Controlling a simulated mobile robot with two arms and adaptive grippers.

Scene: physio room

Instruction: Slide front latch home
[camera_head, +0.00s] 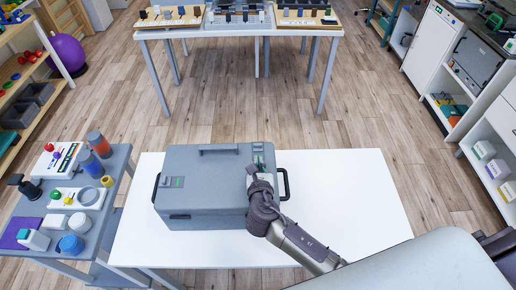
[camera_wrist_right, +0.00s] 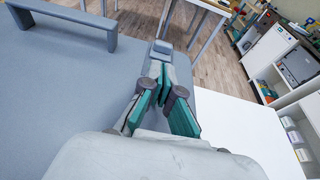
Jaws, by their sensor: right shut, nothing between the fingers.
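A grey case (camera_head: 205,200) with a closed lid lies on the white table. A latch fitting (camera_head: 258,154) with green markings sits on the far right of its lid. My right gripper (camera_head: 252,174) is over the lid's right side, just on the near side of that fitting. In the right wrist view the gripper (camera_wrist_right: 165,85) is shut and empty, and a small grey block (camera_wrist_right: 161,50) on the lid lies just beyond its fingertips. I cannot tell whether they touch. A dark green-marked patch (camera_head: 173,182) is on the lid's left. My left gripper is out of view.
A grey carry handle (camera_head: 218,149) stands on the lid, left of the gripper. Black side handles (camera_head: 285,185) stick out from the case. The white table (camera_head: 350,195) is clear to the right. A side table (camera_head: 105,215) with several small items stands at left.

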